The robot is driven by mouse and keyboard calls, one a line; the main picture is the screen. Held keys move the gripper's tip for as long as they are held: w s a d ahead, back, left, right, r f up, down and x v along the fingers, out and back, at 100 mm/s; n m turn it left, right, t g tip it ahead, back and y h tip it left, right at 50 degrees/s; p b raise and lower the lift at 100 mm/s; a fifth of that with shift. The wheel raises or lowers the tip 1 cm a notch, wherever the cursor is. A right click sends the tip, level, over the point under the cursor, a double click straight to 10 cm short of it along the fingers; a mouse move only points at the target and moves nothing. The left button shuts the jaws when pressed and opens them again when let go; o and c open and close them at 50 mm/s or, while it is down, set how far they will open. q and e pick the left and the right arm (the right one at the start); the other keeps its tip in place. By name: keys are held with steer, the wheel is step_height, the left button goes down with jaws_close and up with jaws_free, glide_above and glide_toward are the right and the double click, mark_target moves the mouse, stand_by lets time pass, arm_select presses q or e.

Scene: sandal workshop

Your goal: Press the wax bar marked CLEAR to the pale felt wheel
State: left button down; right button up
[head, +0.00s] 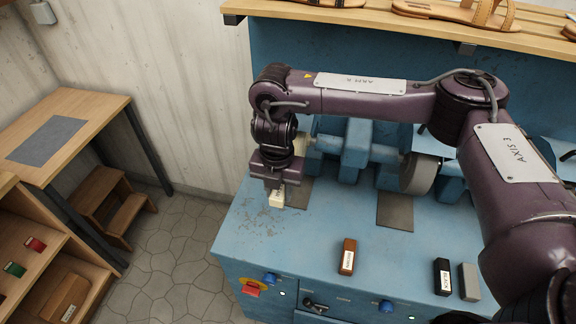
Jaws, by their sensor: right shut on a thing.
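My right gripper (277,187) points down over the left part of the blue bench. It is shut on a cream wax bar (277,200), held upright at its jaws. The bar has a small dark marking, too small to read for sure. Just right of my wrist, a pale piece (303,144) shows on the blue machine's left end; it looks like the pale felt wheel, mostly hidden behind my arm. The bar is in front of and below it in the picture; I see no contact. My left gripper is not in view.
The blue bench (310,240) carries a brown bar (347,256), a black bar (442,276) and a grey block (468,281) near its front. A grey wheel (418,174) sits on the machine's right side. A sandal shelf (380,18) overhangs the back.

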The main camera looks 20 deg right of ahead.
steer(key=shift+s+a+f+p, duration=0.3)
steer(key=shift+s+a, duration=0.45)
steer(key=shift+s, duration=0.35)
steer(key=shift+s+a+f+p, duration=0.15)
steer(key=shift+s+a+f, duration=0.2)
steer(key=shift+s+a, duration=0.6)
steer(key=shift+s+d, duration=0.1)
steer(key=shift+d, duration=0.15)
steer(key=d+r+m+b, duration=0.2)
steer(key=d+m+b, duration=0.1)
steer(key=m, duration=1.1)
steer(key=w+d+r+m+b, duration=0.1)
steer(key=d+m, duration=0.4)
steer(key=m, duration=1)
steer(key=r+b, duration=0.1)
steer(key=b, duration=0.1)
steer(key=shift+r+b, duration=0.15)
steer(key=shift+b, duration=0.25)
